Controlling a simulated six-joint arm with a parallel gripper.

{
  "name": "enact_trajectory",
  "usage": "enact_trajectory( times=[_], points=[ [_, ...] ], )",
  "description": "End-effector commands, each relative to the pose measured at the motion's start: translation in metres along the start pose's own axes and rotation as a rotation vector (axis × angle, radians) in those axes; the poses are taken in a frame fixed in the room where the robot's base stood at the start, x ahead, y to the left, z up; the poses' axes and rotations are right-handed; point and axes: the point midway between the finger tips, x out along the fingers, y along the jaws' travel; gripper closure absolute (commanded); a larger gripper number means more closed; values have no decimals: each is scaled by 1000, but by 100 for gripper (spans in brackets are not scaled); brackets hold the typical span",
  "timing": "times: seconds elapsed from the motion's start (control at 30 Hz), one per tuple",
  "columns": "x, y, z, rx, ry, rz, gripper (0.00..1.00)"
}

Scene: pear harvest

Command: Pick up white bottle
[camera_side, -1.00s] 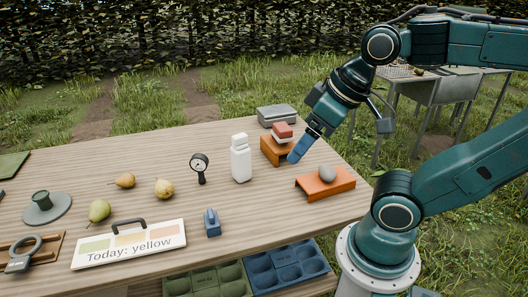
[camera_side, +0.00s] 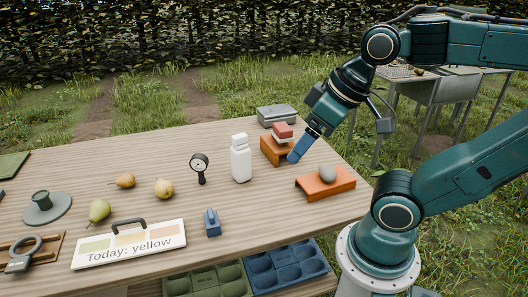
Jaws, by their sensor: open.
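The white bottle (camera_side: 241,162) stands upright on the wooden table, near its middle, with a white cap on top. My gripper (camera_side: 294,156) points down and to the left, to the right of the bottle and clear of it. Its blue fingers are in front of the orange block on the right and hide part of it. The gripper is open and holds nothing that I can see.
A black dial gauge (camera_side: 200,167) stands just left of the bottle. The orange block (camera_side: 272,150) bears a red-and-white item (camera_side: 283,133). An orange stand (camera_side: 335,186) holds a grey stone (camera_side: 327,173). A blue item (camera_side: 212,223) and a sign (camera_side: 130,245) lie nearer the front.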

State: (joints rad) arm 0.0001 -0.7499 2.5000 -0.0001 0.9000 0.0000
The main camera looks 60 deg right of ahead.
Motion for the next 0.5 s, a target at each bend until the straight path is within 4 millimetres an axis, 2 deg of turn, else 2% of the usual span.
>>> enact_trajectory(
  times=[0.27, 0.5],
  points=[
    [0, 0, -2, -4, -2, 0, 22],
    [0, 1, -22, -54, -27, -7, 22]
  ],
)
